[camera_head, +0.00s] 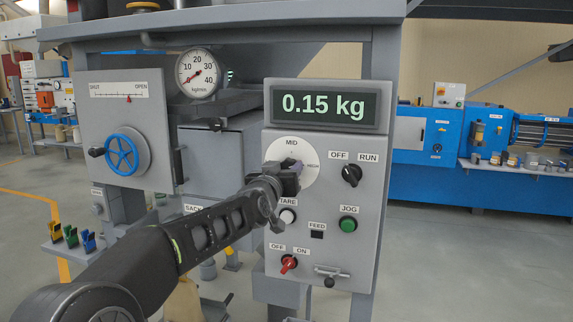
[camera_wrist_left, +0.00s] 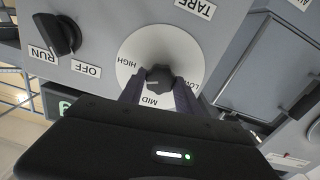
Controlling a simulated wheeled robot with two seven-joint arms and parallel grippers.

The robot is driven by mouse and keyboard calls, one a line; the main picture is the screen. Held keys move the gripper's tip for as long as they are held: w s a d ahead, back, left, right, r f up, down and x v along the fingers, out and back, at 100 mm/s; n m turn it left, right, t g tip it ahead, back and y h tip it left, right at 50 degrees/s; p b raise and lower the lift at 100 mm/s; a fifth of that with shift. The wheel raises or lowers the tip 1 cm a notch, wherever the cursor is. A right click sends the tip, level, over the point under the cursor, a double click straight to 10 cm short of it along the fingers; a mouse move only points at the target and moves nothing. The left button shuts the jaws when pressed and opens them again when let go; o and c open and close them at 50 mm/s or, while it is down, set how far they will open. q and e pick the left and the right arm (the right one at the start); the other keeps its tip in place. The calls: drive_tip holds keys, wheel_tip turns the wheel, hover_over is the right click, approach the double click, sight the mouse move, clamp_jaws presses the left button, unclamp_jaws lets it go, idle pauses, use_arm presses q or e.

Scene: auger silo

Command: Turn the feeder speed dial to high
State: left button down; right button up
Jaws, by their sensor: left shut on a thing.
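The feeder speed dial has a round white plate (camera_head: 282,151) on the grey control panel (camera_head: 337,210), with MID at the top and HIGH at the right. My left gripper (camera_head: 290,167) covers the knob and the lower left of the plate in the head view. In the left wrist view, the dark knob (camera_wrist_left: 159,77) sits between the two fingers of my left gripper (camera_wrist_left: 158,90), which is shut on it. A pale mark on the knob points left in that turned view, toward the side between HIGH and MID. My right gripper is not in view.
The OFF/RUN switch (camera_head: 351,174) is right of the dial. The white TARE button (camera_head: 287,216), green JOG button (camera_head: 348,224) and red OFF/ON switch (camera_head: 289,263) sit below. The display (camera_head: 323,106) reads 0.15 kg. A blue handwheel (camera_head: 122,155) is at the left.

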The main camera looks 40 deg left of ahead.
use_arm(q)
drive_tip(key=shift+f+m+p, duration=0.1)
drive_tip(key=shift+m+p, duration=0.7)
drive_tip(key=shift+m, duration=1.3)
drive_tip(key=c, duration=0.9)
unclamp_jaws()
drive_tip(key=shift+o, duration=0.2)
drive_tip(key=shift+s, duration=0.1)
drive_tip(key=b+v, duration=0.1)
drive_tip(key=v, duration=0.6)
drive_tip(key=shift+s+d, duration=0.2)
drive_tip(key=shift+s, duration=0.1)
